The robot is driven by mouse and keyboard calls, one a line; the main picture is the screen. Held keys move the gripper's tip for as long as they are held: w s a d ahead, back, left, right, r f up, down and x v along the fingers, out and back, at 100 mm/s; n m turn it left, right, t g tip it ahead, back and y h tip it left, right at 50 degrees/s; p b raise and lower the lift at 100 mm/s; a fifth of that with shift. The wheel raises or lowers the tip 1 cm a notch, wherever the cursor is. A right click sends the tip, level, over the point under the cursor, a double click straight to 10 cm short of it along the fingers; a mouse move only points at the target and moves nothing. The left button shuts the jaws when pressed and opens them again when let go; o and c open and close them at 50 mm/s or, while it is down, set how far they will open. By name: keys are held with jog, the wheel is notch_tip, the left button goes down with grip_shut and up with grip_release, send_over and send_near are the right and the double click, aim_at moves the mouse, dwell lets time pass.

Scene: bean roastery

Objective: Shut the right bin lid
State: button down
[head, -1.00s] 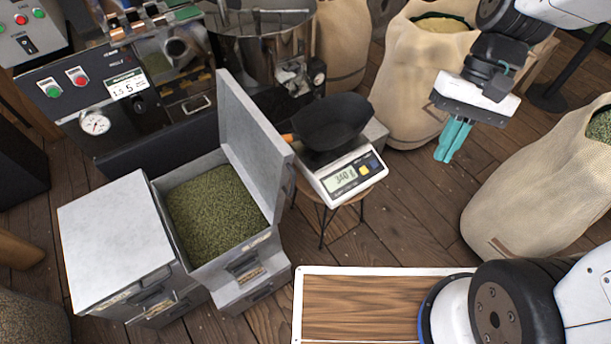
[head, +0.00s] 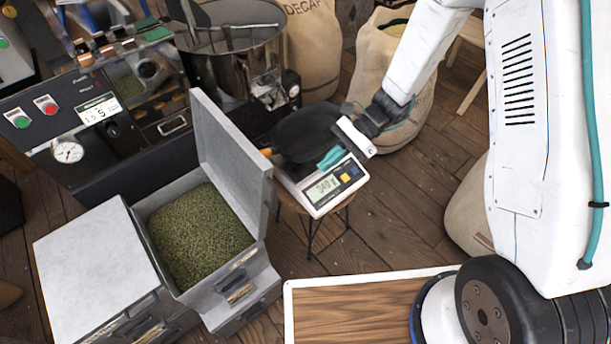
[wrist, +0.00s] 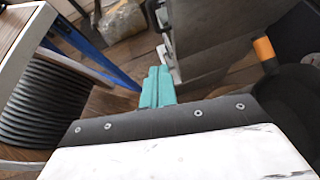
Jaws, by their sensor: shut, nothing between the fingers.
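The right bin (head: 238,272) is full of green beans and its grey lid (head: 232,140) stands open, upright on the bin's right side. The left bin's lid (head: 95,265) lies flat and closed. My gripper (head: 330,158) is shut and empty. In the head view it is over the scale, to the right of the open lid and apart from it. In the wrist view the teal fingertips (wrist: 157,86) are together. A large grey panel to their right in that view may be the open lid, but I cannot be sure.
A scale (head: 335,187) with a black pan (head: 300,133) stands on a stool right of the lid, close beneath my gripper. The roaster (head: 120,110) is behind the bins. Bean sacks (head: 312,45) stand at the back. A wood-topped surface (head: 350,308) is in front.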

jog(key=a+r+x, duration=0.1)
jog(key=r+x, duration=0.1)
jog(key=x, duration=1)
jog(key=shift+s+a+r, duration=0.2)
jog(key=shift+s, duration=0.1)
jog(key=shift+a, duration=0.1)
